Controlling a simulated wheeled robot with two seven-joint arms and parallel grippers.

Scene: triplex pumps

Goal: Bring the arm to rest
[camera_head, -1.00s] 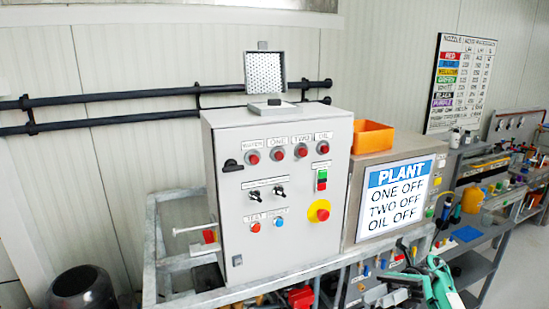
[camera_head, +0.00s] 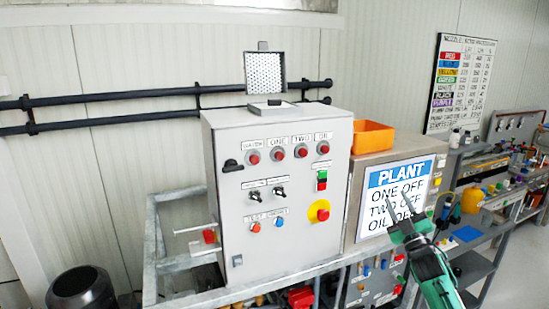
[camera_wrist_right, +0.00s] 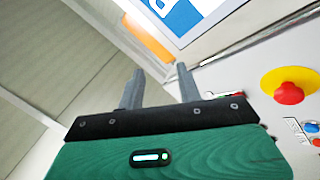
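My right gripper (camera_head: 401,205) is at the lower right in the head view, on a green arm, in front of the lower right of the PLANT sign (camera_head: 397,190). In the right wrist view the two fingers of the right gripper (camera_wrist_right: 160,82) stand apart with nothing between them. The grey control box (camera_head: 275,195) has several red lamps, switches and a red emergency button (camera_head: 322,215) on a yellow plate. That button also shows at the right of the right wrist view (camera_wrist_right: 289,93). My left gripper is not in view.
An orange bin (camera_head: 372,138) sits on the cabinet behind the sign. A metal frame (camera_head: 160,275) surrounds the control box. A cluttered workbench (camera_head: 480,240) stands at the right. A black round container (camera_head: 80,288) is at the lower left.

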